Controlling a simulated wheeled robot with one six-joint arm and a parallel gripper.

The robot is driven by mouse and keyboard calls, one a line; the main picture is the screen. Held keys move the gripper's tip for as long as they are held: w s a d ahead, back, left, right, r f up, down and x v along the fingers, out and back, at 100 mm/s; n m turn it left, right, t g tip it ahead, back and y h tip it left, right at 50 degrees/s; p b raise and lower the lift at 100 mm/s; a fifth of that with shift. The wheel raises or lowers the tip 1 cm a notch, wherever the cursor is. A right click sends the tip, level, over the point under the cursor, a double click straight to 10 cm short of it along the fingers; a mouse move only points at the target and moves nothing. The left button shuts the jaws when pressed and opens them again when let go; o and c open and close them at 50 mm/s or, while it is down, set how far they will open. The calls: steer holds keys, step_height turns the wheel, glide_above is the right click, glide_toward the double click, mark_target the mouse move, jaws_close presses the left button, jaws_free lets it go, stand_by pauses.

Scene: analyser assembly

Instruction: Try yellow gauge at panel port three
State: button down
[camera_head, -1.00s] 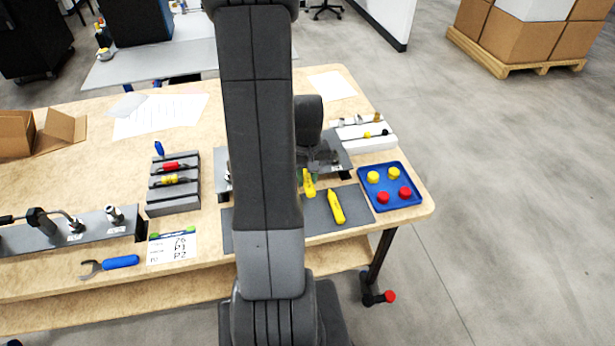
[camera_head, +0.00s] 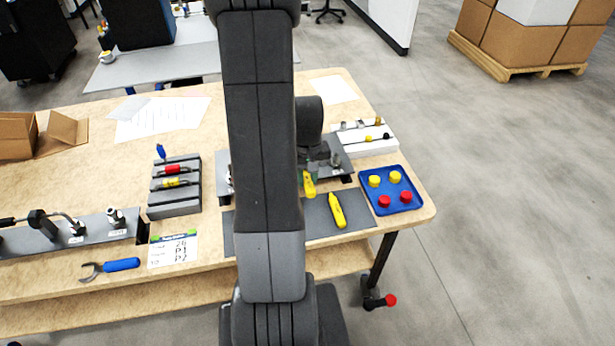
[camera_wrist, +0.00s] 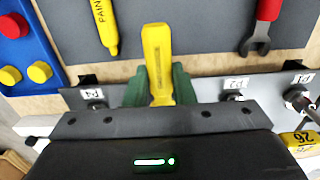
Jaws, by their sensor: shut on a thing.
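My gripper (camera_wrist: 158,86) is shut on the yellow gauge (camera_wrist: 157,55), gripping its flat yellow handle between green fingers. The gauge's working end is hidden behind the gripper body. The grey panel (camera_wrist: 205,88) lies beneath, with small port labels that read upside down in the wrist view. The held gauge is between the left label (camera_wrist: 94,94) and the middle label (camera_wrist: 235,83); I cannot tell if it touches a port. In the head view the gauge (camera_head: 309,187) shows beside my arm, at the front edge of the panel (camera_head: 346,165).
A yellow paint marker (camera_head: 337,211) lies on the dark mat (camera_head: 355,222). A blue tray (camera_head: 408,205) holds red and yellow caps. A red-handled wrench (camera_wrist: 265,20) lies on the mat. A grey rack (camera_head: 174,208) holds red- and yellow-marked pieces. My arm hides the panel's middle.

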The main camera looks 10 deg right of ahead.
stand_by(0.4)
steer(key=shift+s, duration=2.5)
step_height(320, 180, up, 10)
steer(key=p, duration=0.6)
steer(key=shift+p, duration=0.35)
steer(key=shift+d, duration=0.1)
